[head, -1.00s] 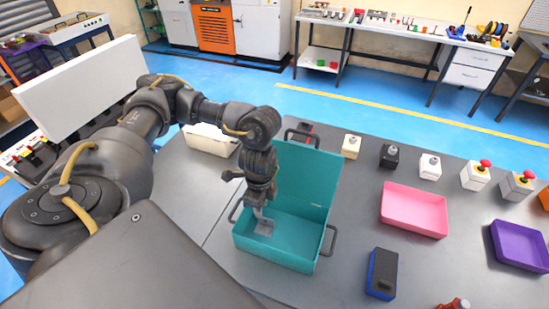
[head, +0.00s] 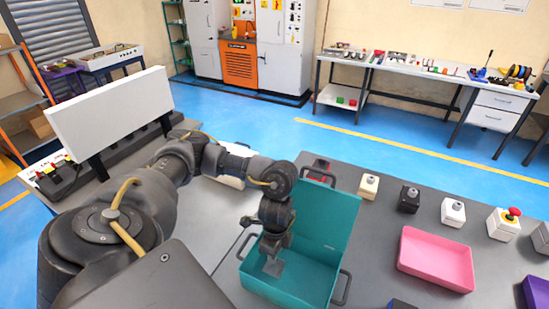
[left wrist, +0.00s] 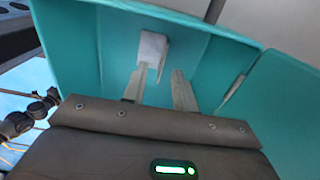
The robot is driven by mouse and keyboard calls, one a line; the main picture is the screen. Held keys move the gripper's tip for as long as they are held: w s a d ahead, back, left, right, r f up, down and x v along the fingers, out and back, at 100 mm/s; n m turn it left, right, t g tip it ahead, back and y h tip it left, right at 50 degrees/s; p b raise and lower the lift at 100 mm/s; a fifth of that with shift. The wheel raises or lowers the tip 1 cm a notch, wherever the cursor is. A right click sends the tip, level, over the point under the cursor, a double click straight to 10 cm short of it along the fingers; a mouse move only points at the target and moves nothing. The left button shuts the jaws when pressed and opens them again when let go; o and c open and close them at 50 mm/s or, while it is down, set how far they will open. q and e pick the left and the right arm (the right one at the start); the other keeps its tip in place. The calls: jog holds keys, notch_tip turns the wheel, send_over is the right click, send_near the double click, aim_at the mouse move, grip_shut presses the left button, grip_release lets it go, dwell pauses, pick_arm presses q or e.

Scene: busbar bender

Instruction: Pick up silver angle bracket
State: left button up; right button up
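The silver angle bracket (head: 272,267) is inside the open teal box (head: 330,262), near its left side. My left gripper (head: 269,251) reaches down into the box from above, with its tips at the bracket. In the left wrist view the bracket (left wrist: 153,48) appears just beyond the fingertips, nearer the left finger. The two fingers (left wrist: 159,82) stand apart with a gap between them. A narrow part of the bracket reaches down towards the gap; contact cannot be told. My right gripper is not in view.
The box's raised lid (head: 322,215) stands behind my gripper. A pink tray (head: 436,259) is to the right on the grey table. Several small switch boxes stand in a row along the back, including one with a red button (head: 503,224). A white panel (head: 108,112) stands at the left.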

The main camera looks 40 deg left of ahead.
aim_at(273, 266)
pick_arm(q)
jog(key=f, duration=0.4)
jog(key=shift+w+a+f+b, duration=0.15)
jog(key=shift+w+f+b, duration=0.05)
jog(key=shift+f+b, duration=0.15)
grip_shut()
